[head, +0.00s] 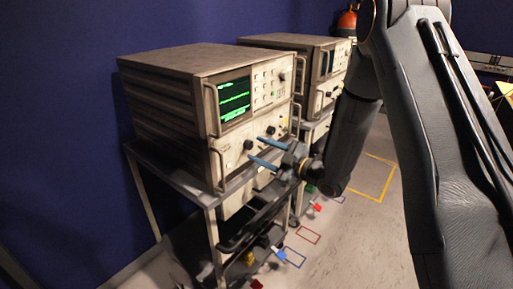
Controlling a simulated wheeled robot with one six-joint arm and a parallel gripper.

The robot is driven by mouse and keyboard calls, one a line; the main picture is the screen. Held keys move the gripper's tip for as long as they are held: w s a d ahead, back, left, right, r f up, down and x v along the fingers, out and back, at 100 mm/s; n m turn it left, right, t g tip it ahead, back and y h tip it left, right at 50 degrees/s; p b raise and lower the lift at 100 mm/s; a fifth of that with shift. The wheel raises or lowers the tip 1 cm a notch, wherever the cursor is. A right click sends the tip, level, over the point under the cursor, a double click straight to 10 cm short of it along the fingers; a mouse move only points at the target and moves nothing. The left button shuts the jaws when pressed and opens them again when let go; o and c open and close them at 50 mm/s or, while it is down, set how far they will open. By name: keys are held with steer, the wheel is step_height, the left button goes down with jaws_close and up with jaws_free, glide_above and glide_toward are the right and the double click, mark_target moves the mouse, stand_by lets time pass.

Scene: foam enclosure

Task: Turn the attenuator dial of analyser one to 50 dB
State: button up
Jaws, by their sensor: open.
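The nearer analyser (165,85) is a grey-beige boxed instrument with a green trace on its screen, standing on a cart. Its lower front panel (230,155) carries several dark knobs, including one (248,145) at the left and another (270,131) farther right. Labels and dial settings are too small to read, so I cannot tell which knob is the attenuator dial. My gripper (257,149) is open, its two blue fingers pointing at this lower panel. It covers part of the panel. I cannot tell whether the fingertips touch anything.
A second, similar analyser (300,41) stands behind on another cart. The nearer cart (178,182) has a shelf below. Coloured outlines, including a yellow one (372,180), and small coloured objects are on the floor. An orange-red object (347,22) sits at the back. Blue walls rise behind.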

steer(key=shift+x, duration=0.9)
steer(key=shift+c, duration=0.6)
steer(key=c, duration=0.9)
steer(key=shift+c, duration=0.2)
steer(key=shift+m, duration=0.3)
steer(key=m, duration=0.3)
steer(key=shift+m, duration=0.3)
steer(key=shift+m+p, duration=0.35)
steer(key=shift+m, duration=1.45)
